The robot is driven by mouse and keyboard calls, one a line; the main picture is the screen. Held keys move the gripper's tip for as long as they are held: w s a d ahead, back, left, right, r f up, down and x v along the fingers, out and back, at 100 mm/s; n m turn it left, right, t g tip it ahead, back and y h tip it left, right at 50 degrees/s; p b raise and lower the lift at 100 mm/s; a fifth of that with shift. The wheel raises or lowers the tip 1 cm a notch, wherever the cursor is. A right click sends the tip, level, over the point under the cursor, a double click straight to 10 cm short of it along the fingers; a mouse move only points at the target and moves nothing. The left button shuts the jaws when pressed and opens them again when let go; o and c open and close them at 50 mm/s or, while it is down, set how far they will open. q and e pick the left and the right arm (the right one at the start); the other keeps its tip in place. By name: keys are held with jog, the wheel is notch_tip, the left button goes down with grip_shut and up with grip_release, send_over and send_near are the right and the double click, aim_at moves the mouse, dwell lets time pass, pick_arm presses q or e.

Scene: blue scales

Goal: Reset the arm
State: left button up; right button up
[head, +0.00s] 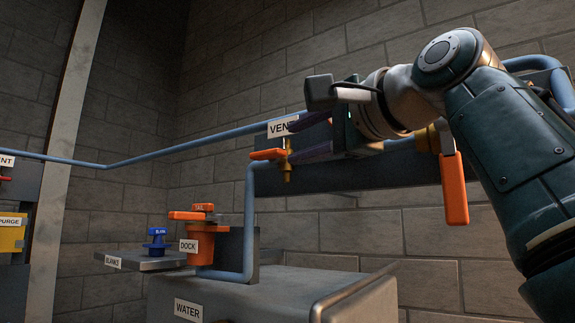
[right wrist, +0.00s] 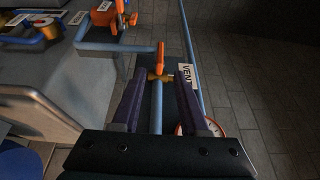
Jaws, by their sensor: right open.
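My right arm reaches in from the right in the head view. My right gripper (head: 297,138) has its two purple fingers apart and points left at the vent valve. The vent valve's orange handle (head: 267,154) lies level on a brass body (head: 287,170), under a white VENT label (head: 282,128). In the right wrist view, my right gripper (right wrist: 161,76) is open, and the orange handle (right wrist: 161,55) shows beyond and between the fingertips. I cannot tell whether a finger touches the valve. My left gripper is out of view.
A second orange handle (head: 454,188) hangs down below my forearm. An orange DOCK fitting (head: 200,255) and a blue blank (head: 157,243) on a grey shelf (head: 140,262) stand lower left. A grey WATER box (head: 250,290) fills the lower middle. Blue pipe (head: 180,145) runs along the wall.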

jog(key=s+d+f+n+g+h+p, duration=0.2)
jog(key=s+d+f, duration=0.1)
jog(key=f, duration=0.5)
jog(key=s+d+f+n+g+h+p, duration=0.1)
jog(key=s+d+f+h, duration=0.15)
jog(key=f, duration=0.55)
jog(key=s+d+f+n+g+h+p, duration=0.1)
jog(key=s+d+f+n+g+p, duration=0.2)
jog(key=f, duration=0.6)
jog(key=s+d+f+n+g+h, duration=0.1)
jog(key=s+d+f+n+g, duration=0.1)
jog(key=s, duration=0.7)
jog(key=s+d+f+n+g+h+p, duration=0.1)
jog(key=s+d+f+n+g, duration=0.1)
jog(key=s+f, duration=0.3)
jog(key=s+d+f+n+g+h+p, duration=0.1)
jog(key=s+d+f+n+g, duration=0.1)
jog(key=s, duration=1)
jog(key=shift+s+d+f+n+h, duration=0.25)
jog(key=shift+s+f+n+h, duration=0.1)
jog(key=shift+f+n, duration=0.55)
